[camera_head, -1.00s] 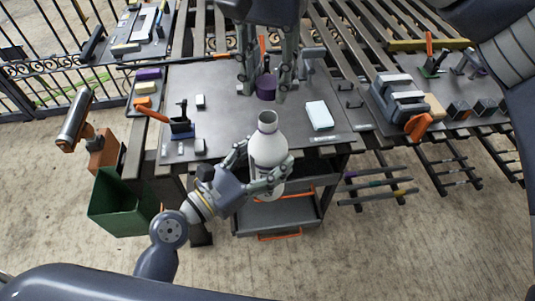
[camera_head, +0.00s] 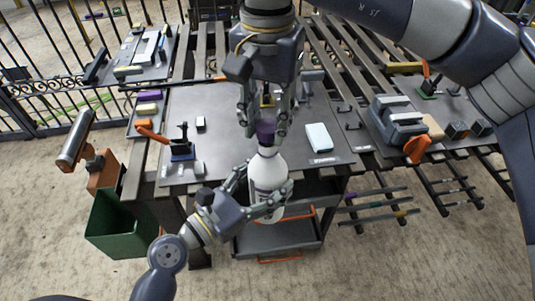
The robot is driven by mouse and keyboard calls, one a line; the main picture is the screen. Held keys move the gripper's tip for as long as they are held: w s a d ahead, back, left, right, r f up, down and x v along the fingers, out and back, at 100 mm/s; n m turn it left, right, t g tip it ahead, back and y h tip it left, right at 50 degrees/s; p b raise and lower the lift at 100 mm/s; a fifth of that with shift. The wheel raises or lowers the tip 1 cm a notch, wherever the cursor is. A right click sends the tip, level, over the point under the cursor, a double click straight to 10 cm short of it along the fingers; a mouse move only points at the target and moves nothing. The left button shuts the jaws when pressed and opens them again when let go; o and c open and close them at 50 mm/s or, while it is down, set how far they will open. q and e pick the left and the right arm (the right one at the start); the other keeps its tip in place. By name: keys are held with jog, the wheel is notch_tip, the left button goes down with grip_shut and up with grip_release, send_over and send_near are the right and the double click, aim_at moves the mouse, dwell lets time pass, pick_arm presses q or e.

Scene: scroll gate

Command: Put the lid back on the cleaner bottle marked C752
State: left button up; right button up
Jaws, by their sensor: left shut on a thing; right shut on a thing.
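The white cleaner bottle (camera_head: 267,174) stands upright in my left gripper (camera_head: 268,196), which is shut around its body in front of the table's front edge. The marking on the bottle is too small to read.
The dark worktable (camera_head: 225,150) lies behind the bottle. On it are a white and light-blue block (camera_head: 319,137), a blue clamp-like tool (camera_head: 181,150) and small blocks. A grey vise (camera_head: 397,118) stands at the right. A green bin (camera_head: 115,225) is at lower left.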

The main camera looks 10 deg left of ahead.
jog(key=shift+f, duration=0.1)
jog(key=shift+f, duration=0.85)
jog(key=shift+f, duration=0.55)
